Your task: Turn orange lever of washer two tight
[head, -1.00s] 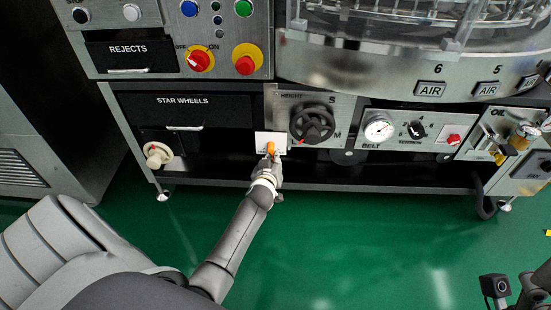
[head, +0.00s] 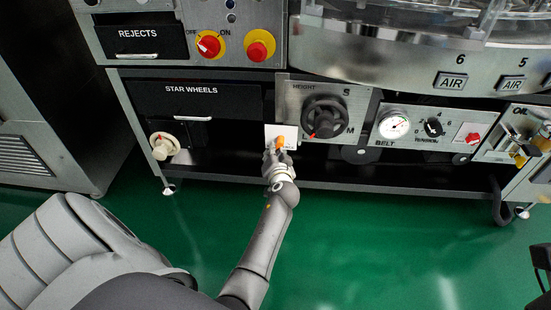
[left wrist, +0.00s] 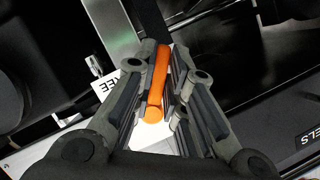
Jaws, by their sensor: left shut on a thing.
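In the left wrist view the orange lever (left wrist: 155,100) lies lengthwise between the two fingers of my left gripper (left wrist: 158,85). Its rounded end shows toward the camera, and the white plate is partly hidden behind the fingers. Only a dark part of my right arm shows at the right edge of the head view; its fingers are out of sight.
A black height handwheel (head: 324,118) is close right of the lever. A belt gauge (head: 393,125) and an oil panel (head: 510,135) lie farther right. A cream knob (head: 163,146) is at left. The green floor (head: 390,240) in front is clear.

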